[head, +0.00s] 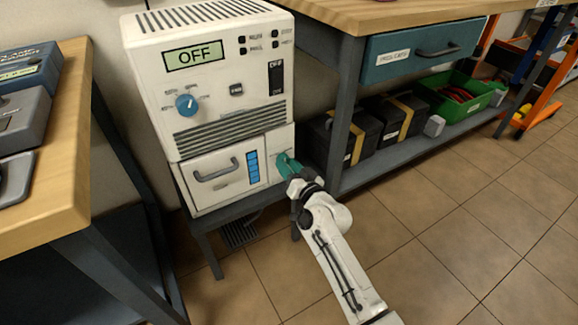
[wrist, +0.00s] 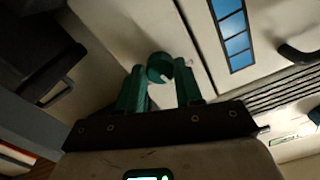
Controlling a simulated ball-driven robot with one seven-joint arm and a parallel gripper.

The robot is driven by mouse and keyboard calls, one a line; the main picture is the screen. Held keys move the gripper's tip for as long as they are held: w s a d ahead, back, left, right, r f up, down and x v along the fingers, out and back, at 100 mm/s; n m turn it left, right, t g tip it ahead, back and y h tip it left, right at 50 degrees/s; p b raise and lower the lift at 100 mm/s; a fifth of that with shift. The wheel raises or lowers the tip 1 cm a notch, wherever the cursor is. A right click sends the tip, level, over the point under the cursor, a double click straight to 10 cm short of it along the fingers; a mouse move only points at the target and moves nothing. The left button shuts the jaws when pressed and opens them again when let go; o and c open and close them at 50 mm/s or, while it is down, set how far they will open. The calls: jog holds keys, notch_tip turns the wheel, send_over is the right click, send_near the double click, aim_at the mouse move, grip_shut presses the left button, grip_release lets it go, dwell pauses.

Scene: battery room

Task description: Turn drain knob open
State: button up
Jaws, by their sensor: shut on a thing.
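The white machine (head: 212,75) with an "OFF" display stands on a low stand. My gripper (head: 283,161) is at the lower right of its front, beside the blue level window (head: 253,167). In the wrist view a small round teal drain knob (wrist: 160,67) sits on the white front panel, between the tips of my two green fingers. My gripper (wrist: 161,76) is shut on the knob. In the head view my gripper hides the knob. Which way the knob is turned cannot be told.
A drawer handle (head: 215,171) and a blue dial (head: 186,104) stick out of the machine. A wooden bench (head: 40,205) is at left. A workbench at right has a shelf (head: 400,155) with black batteries (head: 383,116) and a green bin (head: 455,98). Tiled floor (head: 450,240) is clear at right.

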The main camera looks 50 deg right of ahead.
jog(key=m+p, duration=0.2)
jog(key=m, duration=0.9)
dwell(0.7)
jog(key=o, duration=1)
jog(key=shift+o, duration=0.2)
jog(key=v, duration=1.1)
jog(key=shift+w+r, duration=0.1)
